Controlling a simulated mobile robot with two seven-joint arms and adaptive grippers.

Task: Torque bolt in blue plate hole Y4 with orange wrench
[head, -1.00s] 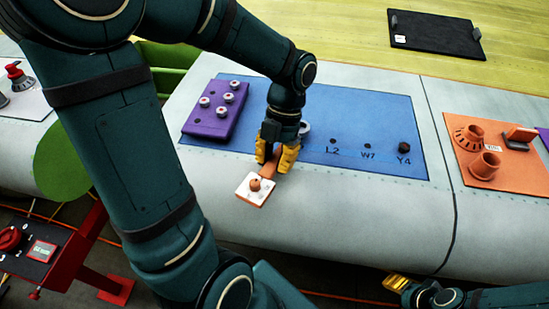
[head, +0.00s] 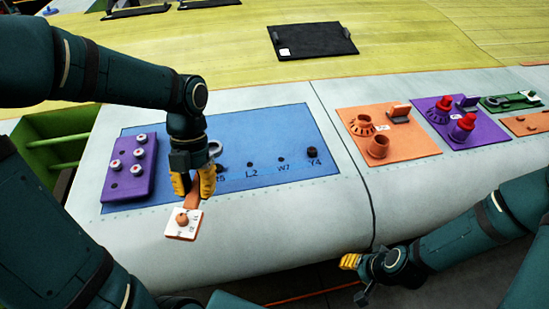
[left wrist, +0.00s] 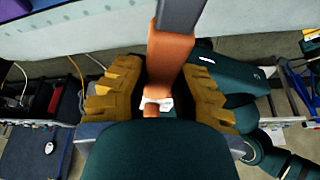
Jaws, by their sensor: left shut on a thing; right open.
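My left gripper (head: 194,186) is shut on the orange wrench (head: 193,200), near the blue plate's front edge. The wrench's grey ring end (head: 214,148) shows behind the gripper; a white square with an orange knob (head: 182,222) shows at its near end. In the left wrist view the orange handle (left wrist: 168,62) runs between the yellow fingers (left wrist: 160,95). The blue plate (head: 270,130) has labelled holes L2, W7 and Y4. A dark bolt (head: 312,152) stands at Y4, to the right of the left gripper and apart from it. My right gripper (head: 350,262) is open and empty below the wing's front edge.
A purple block (head: 128,185) with several white-and-red bolts sits on the plate's left. Right of the panel seam stand an orange tray (head: 400,146) and a purple tray (head: 478,138) with red-topped parts. A black mat (head: 312,40) lies at the back.

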